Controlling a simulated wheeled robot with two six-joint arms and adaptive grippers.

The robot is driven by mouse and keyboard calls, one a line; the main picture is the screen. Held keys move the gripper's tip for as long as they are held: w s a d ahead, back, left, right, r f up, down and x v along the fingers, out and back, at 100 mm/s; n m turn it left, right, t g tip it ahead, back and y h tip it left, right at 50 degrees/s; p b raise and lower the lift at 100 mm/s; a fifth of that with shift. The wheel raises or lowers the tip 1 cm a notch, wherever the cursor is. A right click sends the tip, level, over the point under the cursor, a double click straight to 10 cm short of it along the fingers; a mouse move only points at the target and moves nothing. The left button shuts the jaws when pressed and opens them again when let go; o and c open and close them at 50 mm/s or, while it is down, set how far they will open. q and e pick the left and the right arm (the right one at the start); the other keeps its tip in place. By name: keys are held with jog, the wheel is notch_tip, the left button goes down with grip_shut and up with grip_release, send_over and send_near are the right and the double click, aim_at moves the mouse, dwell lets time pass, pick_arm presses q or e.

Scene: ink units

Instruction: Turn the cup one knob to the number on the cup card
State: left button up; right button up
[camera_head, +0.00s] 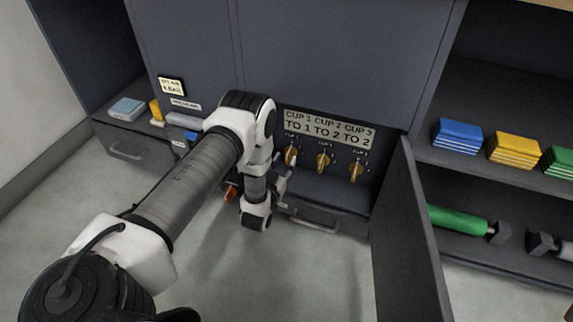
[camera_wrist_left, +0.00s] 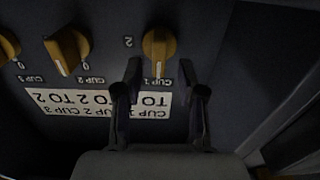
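The cup card (camera_head: 328,128) is a pale plate on the dark cabinet panel; it reads CUP 1 TO 1, CUP 2 TO 2, CUP 3 TO 2. Below it are the yellow cup one knob (camera_head: 291,155), the cup two knob (camera_head: 323,161) and the cup three knob (camera_head: 356,171). My left gripper (camera_head: 284,172) is close to the cup one knob. In the left wrist view, which is upside down, the open fingers (camera_wrist_left: 160,75) point at the cup one knob (camera_wrist_left: 159,43), with a gap around it. A 2 shows beside that knob. My right gripper is not in view.
An open dark door (camera_head: 408,240) stands right of the knobs. Shelves at the right hold blue (camera_head: 458,136) and yellow (camera_head: 514,150) stacks and a green roller (camera_head: 458,220). A drawer handle (camera_head: 312,222) is below the knobs. An orange object (camera_head: 231,191) shows partly behind my arm.

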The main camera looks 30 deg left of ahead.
pick_arm(q)
jog(key=shift+x, duration=1.05)
grip_shut()
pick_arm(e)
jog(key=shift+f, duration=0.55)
pick_arm(q)
jog(key=shift+d, duration=0.1)
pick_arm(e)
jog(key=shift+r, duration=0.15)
pick_arm(q)
jog(key=shift+d+r+m+p, duration=0.1)
jog(key=shift+r+m+p, duration=0.1)
jog(key=shift+m+p, duration=0.85)
jog(key=shift+d+m+p, duration=0.1)
jog(key=shift+m+p, duration=0.75)
jog(key=shift+m, duration=0.4)
jog(key=shift+w+d+f+m+p, duration=0.15)
jog(key=shift+m+p, duration=0.4)
jog(key=shift+m, duration=0.55)
jog(key=shift+s+f+m+p, duration=0.15)
jog(key=shift+m+p, duration=0.4)
jog(key=shift+m, duration=0.55)
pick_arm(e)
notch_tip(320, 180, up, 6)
pick_arm(q)
jog(key=shift+w, duration=0.1)
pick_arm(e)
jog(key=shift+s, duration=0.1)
